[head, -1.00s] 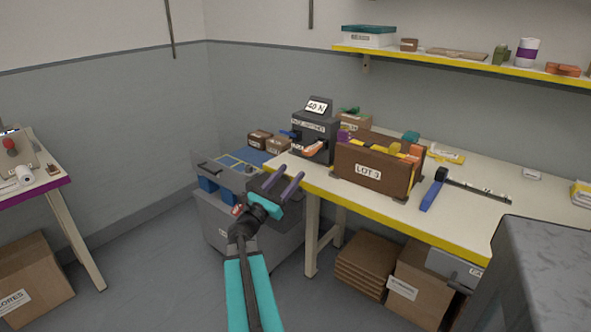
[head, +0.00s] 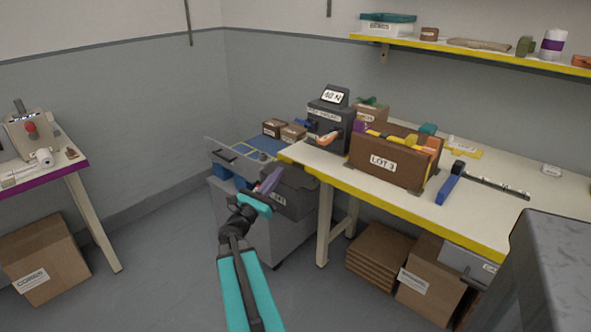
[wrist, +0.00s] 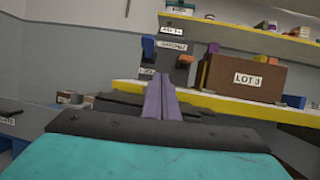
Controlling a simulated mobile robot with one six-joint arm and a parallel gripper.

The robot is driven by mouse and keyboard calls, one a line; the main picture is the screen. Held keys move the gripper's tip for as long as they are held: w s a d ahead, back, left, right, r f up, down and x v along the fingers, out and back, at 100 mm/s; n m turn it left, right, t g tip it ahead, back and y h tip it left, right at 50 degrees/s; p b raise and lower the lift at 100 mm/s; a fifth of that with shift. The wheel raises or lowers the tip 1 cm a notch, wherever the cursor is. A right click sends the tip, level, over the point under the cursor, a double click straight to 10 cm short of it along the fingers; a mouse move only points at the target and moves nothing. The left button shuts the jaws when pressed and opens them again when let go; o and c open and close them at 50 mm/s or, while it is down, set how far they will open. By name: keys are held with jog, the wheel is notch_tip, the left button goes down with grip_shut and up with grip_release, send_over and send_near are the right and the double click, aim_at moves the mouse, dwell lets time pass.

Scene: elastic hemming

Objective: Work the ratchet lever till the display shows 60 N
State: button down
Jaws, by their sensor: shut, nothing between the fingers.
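The dark tension device (head: 330,122) stands on the bench's left end, and its tilted display (head: 332,96) reads 40 N. An orange lever-like part (head: 328,139) sticks out at its front. In the wrist view the device (wrist: 170,55) is beyond my fingers, with an orange part (wrist: 185,59) on its right and a blue part (wrist: 148,48) on its left. I cannot tell for certain which is the ratchet lever. My gripper (head: 271,180) is shut and empty, in front of the bench's left end, lower in the picture than the device and apart from it.
A brown LOT 3 box (head: 385,163) stands right of the device on the yellow-edged bench (head: 470,222). A grey cart (head: 225,215) with a blue top stands behind my gripper. Small brown boxes (head: 275,128) sit left of the device.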

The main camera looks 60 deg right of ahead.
jog(key=w+a+f+n+t+y, duration=0.1)
jog(key=w+a+f+t+y, duration=0.1)
jog(key=w+a+f, duration=0.35)
jog(key=w+a+f+t+y, duration=0.1)
jog(key=w+a+f, duration=0.1)
jog(key=a+f, duration=0.65)
jog(key=w+a+f+n+t+y, duration=0.15)
jog(key=w+a+f, duration=0.3)
jog(key=f, duration=0.45)
jog(key=s+a+f+m+g+y, duration=0.1)
jog(key=s+a+f+m+y, duration=0.15)
jog(key=a+f, duration=0.6)
jog(key=s+a+f+m+g+y, duration=0.15)
jog(key=s+a+f+y, duration=0.25)
jog(key=a+f, duration=0.5)
jog(key=s+a+f+m+g+y, duration=0.1)
jog(key=s+a+f+m+y, duration=0.2)
jog(key=a, duration=0.5)
jog(key=s+a+f+m+g+y, duration=0.1)
jog(key=s+a+f+m+y, duration=0.3)
jog(key=s+a+f+m, duration=0.2)
jog(key=s+a+f+m+g+y, duration=0.1)
jog(key=s+a+f+m+y, duration=0.3)
jog(key=a, duration=0.6)
jog(key=shift+s+a+f+m+g, duration=0.35)
jog(key=shift+s+f+m+g, duration=0.05)
jog(key=shift+s+m, duration=0.7)
